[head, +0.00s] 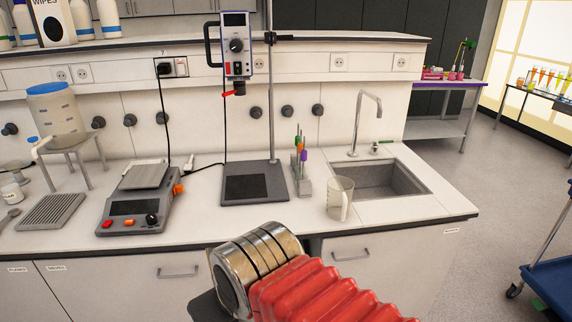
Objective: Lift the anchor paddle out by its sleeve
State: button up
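A small grey rack (303,184) stands on the bench between the stirrer stand and the sink. Several thin upright shafts with coloured sleeves stand in it: a green sleeve (298,141), an orange-red sleeve (300,148) and a purple sleeve (304,155). The paddle ends are too small and hidden to tell which one is the anchor paddle. My arm, with a metal cylinder and red bellows, fills the bottom centre in front of the bench. My gripper's fingers are not visible.
An overhead stirrer (237,45) hangs on a stand with a dark base plate (254,187), left of the rack. A clear jug (340,198) stands just right of the rack, before the sink (385,180). A hotplate-like balance (140,207) stands left. A blue cart (548,285) is right.

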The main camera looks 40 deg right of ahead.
aim_at(303, 153)
jog(key=z, duration=0.35)
jog(key=i, duration=1.2)
jog(key=z, duration=0.6)
